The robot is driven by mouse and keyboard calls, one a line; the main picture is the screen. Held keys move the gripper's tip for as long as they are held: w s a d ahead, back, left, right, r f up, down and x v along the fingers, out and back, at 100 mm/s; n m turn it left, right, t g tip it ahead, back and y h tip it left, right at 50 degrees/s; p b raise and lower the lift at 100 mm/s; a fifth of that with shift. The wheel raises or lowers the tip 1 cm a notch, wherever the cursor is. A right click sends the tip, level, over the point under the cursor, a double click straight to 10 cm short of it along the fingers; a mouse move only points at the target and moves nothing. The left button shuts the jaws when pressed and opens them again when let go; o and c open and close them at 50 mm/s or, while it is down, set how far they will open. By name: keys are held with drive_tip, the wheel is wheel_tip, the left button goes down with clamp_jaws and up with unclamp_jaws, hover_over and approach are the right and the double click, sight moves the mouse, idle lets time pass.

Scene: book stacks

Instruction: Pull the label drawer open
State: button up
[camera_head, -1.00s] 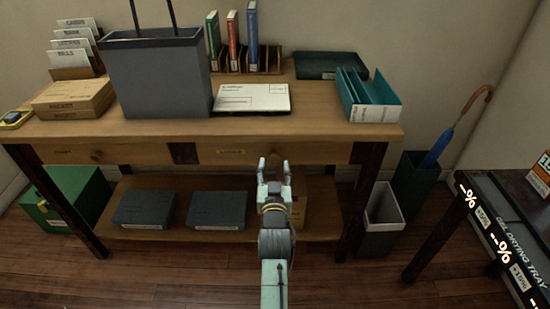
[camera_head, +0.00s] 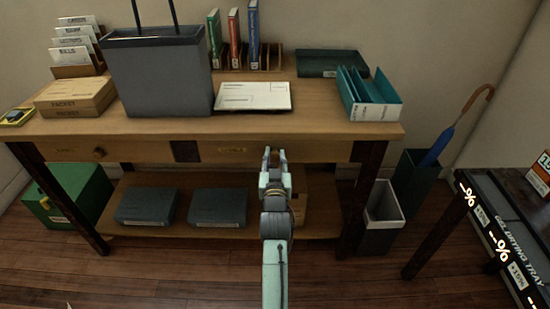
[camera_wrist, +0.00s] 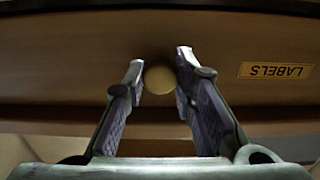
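The label drawer (camera_head: 322,151) is the right-hand wooden drawer under the table top, and its front looks flush with the table. In the wrist view its front (camera_wrist: 60,60) fills the picture, with a yellow "LABELS" plate (camera_wrist: 277,71) upside down at right. Its round knob (camera_wrist: 158,80) sits between my fingertips, with a finger close against each side. My gripper (camera_wrist: 160,75) appears shut on the knob. In the head view my gripper (camera_head: 274,155) reaches the drawer front and hides the knob.
A left-hand drawer with a knob (camera_head: 99,152) is beside it. Dark boxes (camera_head: 217,207) lie on the lower shelf. A grey bin (camera_head: 383,210) stands at right. Another table with a gel drying tray (camera_head: 515,235) is further right. The floor in front is mostly clear.

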clamp_jaws()
idle(0.4)
